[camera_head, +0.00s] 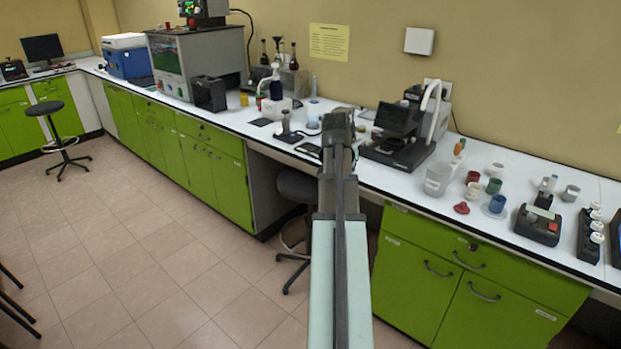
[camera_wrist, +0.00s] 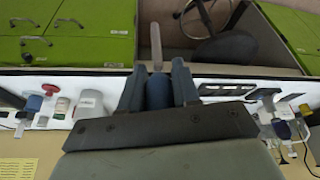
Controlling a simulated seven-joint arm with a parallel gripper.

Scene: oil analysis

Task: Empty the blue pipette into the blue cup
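My gripper (camera_head: 338,125) is out over the counter's front edge, left of the cups. In the wrist view, the fingers (camera_wrist: 158,80) are closed around the blue bulb of the blue pipette (camera_wrist: 158,93). Its pale, translucent stem (camera_wrist: 156,45) sticks out past the fingertips. The pipette cannot be made out in the head view. The blue cup (camera_head: 497,203) stands at the right of the counter, apart from my gripper, on a pale blue round base. It seems to show at the left of the wrist view (camera_wrist: 33,103).
Near the blue cup are a red lid-like piece (camera_head: 461,208), a red cup (camera_head: 473,176), a green cup (camera_head: 494,186) and a clear beaker (camera_head: 438,181). A black device (camera_head: 537,226) stands right of it. A microscope-like instrument (camera_head: 397,140) is right of my gripper.

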